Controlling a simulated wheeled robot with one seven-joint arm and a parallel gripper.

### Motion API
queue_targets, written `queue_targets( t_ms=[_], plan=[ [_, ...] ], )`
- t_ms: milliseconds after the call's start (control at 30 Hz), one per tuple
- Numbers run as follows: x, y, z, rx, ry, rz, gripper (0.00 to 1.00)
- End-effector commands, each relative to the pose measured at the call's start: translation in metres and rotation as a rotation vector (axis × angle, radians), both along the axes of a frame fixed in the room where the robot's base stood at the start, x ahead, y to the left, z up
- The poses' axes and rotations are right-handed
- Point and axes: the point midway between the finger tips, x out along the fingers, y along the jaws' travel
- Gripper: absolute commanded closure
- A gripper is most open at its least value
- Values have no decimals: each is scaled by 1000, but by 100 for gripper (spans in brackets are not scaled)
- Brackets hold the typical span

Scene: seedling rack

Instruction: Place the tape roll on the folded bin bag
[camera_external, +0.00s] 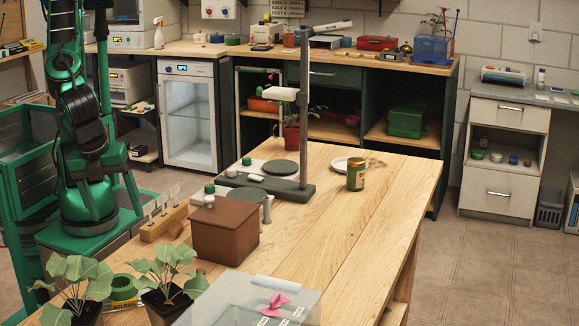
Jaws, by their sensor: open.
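My green arm (82,130) stands at the left and rises out of the top of the picture. My gripper is not in view.
A brown box (225,231), a wooden block (163,223) and a grey stand (305,120) occupy the table's left part. A clear-lidded box (215,312) is at the front. A green-gold can (356,175) stands near a white plate (340,164). The table's right side is clear.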

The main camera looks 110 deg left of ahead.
Motion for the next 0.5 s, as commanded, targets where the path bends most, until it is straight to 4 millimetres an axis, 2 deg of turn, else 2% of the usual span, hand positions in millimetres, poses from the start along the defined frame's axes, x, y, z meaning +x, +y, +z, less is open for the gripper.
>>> queue_targets(
  t_ms=[33,200,400,500],
  plan=[
    [-8,11,6,-39,-9,72,26],
    [-44,32,16,-138,-22,291,26],
    [-78,42,20,-205,-33,479,26],
    [-88,44,20,-219,-35,528,26]
  ],
)
